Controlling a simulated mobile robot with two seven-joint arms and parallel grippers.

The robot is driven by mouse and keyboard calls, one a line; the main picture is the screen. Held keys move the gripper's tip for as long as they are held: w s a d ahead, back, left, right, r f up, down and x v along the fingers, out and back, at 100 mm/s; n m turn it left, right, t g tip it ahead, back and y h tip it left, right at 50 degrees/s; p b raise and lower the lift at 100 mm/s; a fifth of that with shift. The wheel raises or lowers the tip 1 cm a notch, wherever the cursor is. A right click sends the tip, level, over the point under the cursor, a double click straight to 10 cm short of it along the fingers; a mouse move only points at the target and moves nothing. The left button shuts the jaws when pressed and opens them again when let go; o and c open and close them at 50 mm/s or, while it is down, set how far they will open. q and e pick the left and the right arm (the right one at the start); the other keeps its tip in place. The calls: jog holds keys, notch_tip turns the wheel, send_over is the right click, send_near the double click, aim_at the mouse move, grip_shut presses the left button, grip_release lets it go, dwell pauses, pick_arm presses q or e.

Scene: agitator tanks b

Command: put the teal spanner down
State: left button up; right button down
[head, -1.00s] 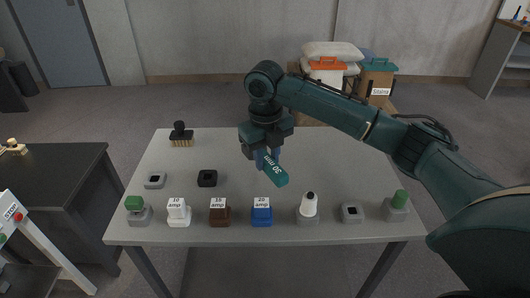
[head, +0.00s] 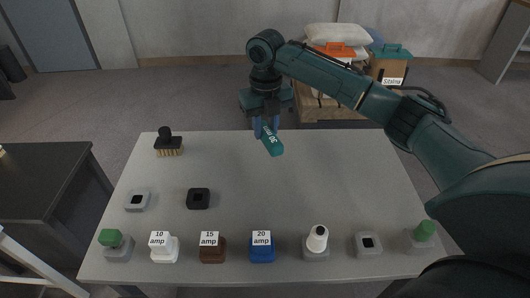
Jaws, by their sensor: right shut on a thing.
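The teal spanner (head: 272,141), with a white size marking on its handle, is in my right gripper (head: 266,126) in the head view. The gripper's blue fingers are shut on it, above the far middle part of the grey table (head: 300,185). The spanner's labelled end points down and toward me. Whether its lower end touches the tabletop I cannot tell. The rest of the spanner is hidden by the gripper. My left gripper is not in view.
A brush (head: 168,143) stands at the far left of the table. A black socket (head: 198,198) and a grey socket (head: 137,200) sit at left. White (head: 163,250), brown (head: 212,250) and blue (head: 262,250) amp blocks line the front with other parts. The table's right middle is clear.

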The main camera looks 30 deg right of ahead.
aim_at(266, 165)
notch_tip(266, 165, down, 9)
jog(key=shift+f, duration=0.15)
dwell(0.4)
jog(key=c, duration=1.1)
grip_release()
jog(key=shift+s, duration=0.1)
notch_tip(266, 165, up, 12)
jog(key=shift+r, duration=0.1)
